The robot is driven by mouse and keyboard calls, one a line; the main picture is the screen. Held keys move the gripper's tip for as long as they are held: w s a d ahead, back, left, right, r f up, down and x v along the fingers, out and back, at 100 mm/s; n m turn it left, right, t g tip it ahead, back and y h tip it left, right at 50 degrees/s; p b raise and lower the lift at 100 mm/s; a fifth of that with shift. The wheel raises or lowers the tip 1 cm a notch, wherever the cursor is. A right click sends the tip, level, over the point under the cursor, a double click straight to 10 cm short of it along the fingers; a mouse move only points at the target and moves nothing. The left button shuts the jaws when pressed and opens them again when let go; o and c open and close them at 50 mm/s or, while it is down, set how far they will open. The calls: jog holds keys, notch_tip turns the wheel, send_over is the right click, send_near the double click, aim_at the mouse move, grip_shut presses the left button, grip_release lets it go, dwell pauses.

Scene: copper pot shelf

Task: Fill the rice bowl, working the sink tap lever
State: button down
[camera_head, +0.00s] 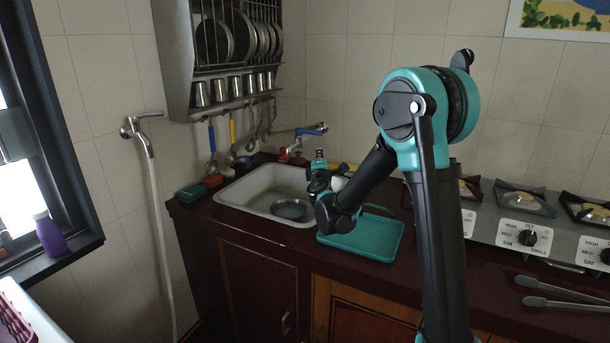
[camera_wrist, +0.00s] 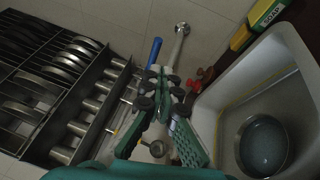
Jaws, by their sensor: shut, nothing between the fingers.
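The sink (camera_head: 228,200) is set in the dark red counter, and a grey-teal bowl (camera_head: 291,209) sits inside it. The bowl also shows in the wrist view (camera_wrist: 263,146); I cannot tell whether it holds water. The tap (camera_wrist: 180,42) comes from the wall above the sink, with a blue lever (camera_wrist: 155,52) beside its pipe. The lever also shows in the head view (camera_head: 317,129). My gripper (camera_wrist: 160,74) is shut and empty, its tips close to the lever's lower end in the picture. I cannot tell whether they touch. No water stream is visible.
A teal tray (camera_head: 368,238) lies right of the sink, before the stove (camera_head: 528,234). A rack of pans and cups (camera_head: 235,50) hangs on the wall, with utensils (camera_head: 232,135) below. A red item (camera_wrist: 200,78) stands near the tap. Another wall tap (camera_head: 140,130) carries a hose.

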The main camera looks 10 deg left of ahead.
jog(key=c, duration=2.2)
grip_release()
jog(key=shift+o, duration=1.1)
jog(key=shift+w, duration=0.2)
jog(key=o, duration=0.5)
jog(key=w+y, duration=0.1)
jog(key=w+d+g+y, duration=0.1)
jog(key=w, duration=0.1)
jog(key=w+g+y, duration=0.1)
jog(key=w, duration=0.1)
jog(key=shift+d+r+n, duration=0.2)
jog(key=shift+r+n, duration=0.15)
jog(key=shift+n, duration=0.05)
jog(key=g+y, duration=0.7)
jog(key=g, duration=0.1)
send_near(318, 133)
jog(key=x, duration=1.2)
jog(key=shift+w, duration=0.1)
jog(key=shift+c, duration=0.5)
grip_shut()
